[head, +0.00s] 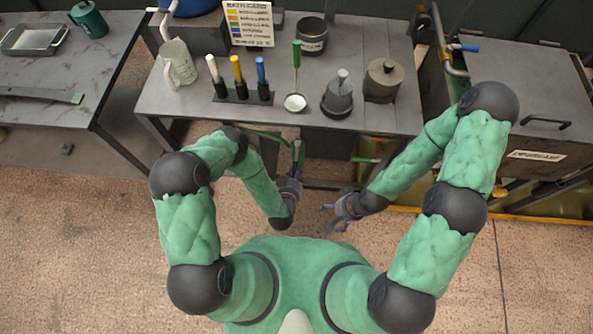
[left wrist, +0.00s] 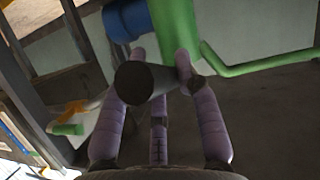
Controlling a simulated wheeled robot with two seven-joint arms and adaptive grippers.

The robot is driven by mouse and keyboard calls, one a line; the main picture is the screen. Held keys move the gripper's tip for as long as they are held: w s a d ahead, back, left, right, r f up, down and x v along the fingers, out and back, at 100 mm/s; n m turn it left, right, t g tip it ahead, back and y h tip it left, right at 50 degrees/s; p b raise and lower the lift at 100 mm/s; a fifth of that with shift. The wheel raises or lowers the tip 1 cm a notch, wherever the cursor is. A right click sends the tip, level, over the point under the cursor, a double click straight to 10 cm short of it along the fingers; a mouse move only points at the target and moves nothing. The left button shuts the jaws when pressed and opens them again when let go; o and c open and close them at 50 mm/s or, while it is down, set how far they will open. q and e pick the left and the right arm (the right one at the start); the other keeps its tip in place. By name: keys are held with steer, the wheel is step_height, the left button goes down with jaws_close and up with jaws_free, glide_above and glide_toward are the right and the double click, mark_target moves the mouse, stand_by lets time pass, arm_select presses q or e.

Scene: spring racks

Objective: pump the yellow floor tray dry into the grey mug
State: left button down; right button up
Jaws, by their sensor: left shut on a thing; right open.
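My left gripper (head: 296,168) reaches down at the bench's front edge. In the left wrist view its purple fingers (left wrist: 158,85) are shut on a dark grey rod-like handle (left wrist: 140,82), beside a green cylinder (left wrist: 175,30) with a green side bar (left wrist: 260,62). The whole of that device, perhaps the pump, is not visible. My right gripper (head: 329,216) is open and empty, lower and to the right. A dark grey open cup (head: 313,40), possibly the grey mug, stands at the back of the bench. Yellow edging (head: 548,217) shows low at the right; I cannot tell whether it is the tray.
A cabinet (head: 530,90) stands right, another table (head: 50,75) left. Open floor lies before the bench.

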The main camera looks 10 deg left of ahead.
mark_target(296, 167)
arm_select(q)
steer(key=r+g+p, duration=0.2)
steer(key=p, duration=0.2)
steer(key=r+g+p, duration=0.2)
steer(key=r+p, duration=0.1)
steer(key=p, duration=0.1)
steer(key=shift+s+r+g, duration=0.15)
steer(key=shift+s+g, duration=0.05)
steer(key=shift+g, duration=0.1)
steer(key=shift+w+r+n+g+p, duration=0.15)
steer(key=shift+r+n+g+p, duration=0.15)
steer(key=shift+r+g+p, duration=0.75)
steer(key=shift+f+p, duration=0.2)
steer(key=shift+p, duration=0.15)
steer(key=c, duration=0.9)
jaws_free()
steer(key=v, duration=1.2)
